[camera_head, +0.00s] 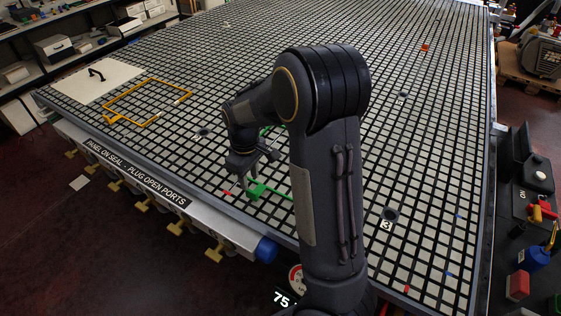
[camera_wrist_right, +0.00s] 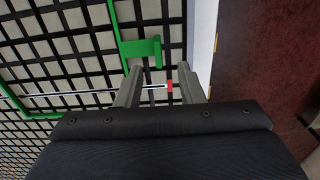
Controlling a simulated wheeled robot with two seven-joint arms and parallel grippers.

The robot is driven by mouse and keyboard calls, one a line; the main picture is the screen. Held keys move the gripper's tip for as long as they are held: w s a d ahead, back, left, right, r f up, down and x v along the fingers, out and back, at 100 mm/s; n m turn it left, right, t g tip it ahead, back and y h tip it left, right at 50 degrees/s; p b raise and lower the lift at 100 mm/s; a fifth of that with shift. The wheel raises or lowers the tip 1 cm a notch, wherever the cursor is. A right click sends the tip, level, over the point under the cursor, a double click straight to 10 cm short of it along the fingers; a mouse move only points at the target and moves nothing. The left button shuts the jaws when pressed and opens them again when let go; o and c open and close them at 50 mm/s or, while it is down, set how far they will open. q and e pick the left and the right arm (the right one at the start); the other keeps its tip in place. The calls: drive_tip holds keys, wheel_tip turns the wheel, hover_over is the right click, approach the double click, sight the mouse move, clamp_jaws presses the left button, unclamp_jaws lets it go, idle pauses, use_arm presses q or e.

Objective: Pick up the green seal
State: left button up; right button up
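The green seal is a thin green frame with a flat tab (camera_head: 257,189) on the grid table. Its middle is hidden behind my right arm in the head view. In the right wrist view its green tab (camera_wrist_right: 140,47) lies just ahead of the fingertips, with thin green strips running up and left. My right gripper (camera_head: 243,180) is over the near edge of the table beside the tab. Its two fingers (camera_wrist_right: 160,82) are apart with no part of the seal between them. My left gripper is not in view.
A yellow frame (camera_head: 147,102) and a white panel (camera_head: 98,82) with a black handle lie at the left. A thin rod with a red end (camera_wrist_right: 169,86) shows between the fingers in the wrist view. Open ports (camera_head: 390,214) dot the table. A blue cap (camera_head: 266,249) is at the near edge.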

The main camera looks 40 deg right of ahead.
sight(251, 190)
wheel_tip(251, 190, down, 7)
drive_tip(key=shift+w+d+f+p, duration=0.1)
drive_tip(key=shift+w+f+p, duration=0.05)
drive_tip(key=shift+p, duration=0.4)
clamp_jaws()
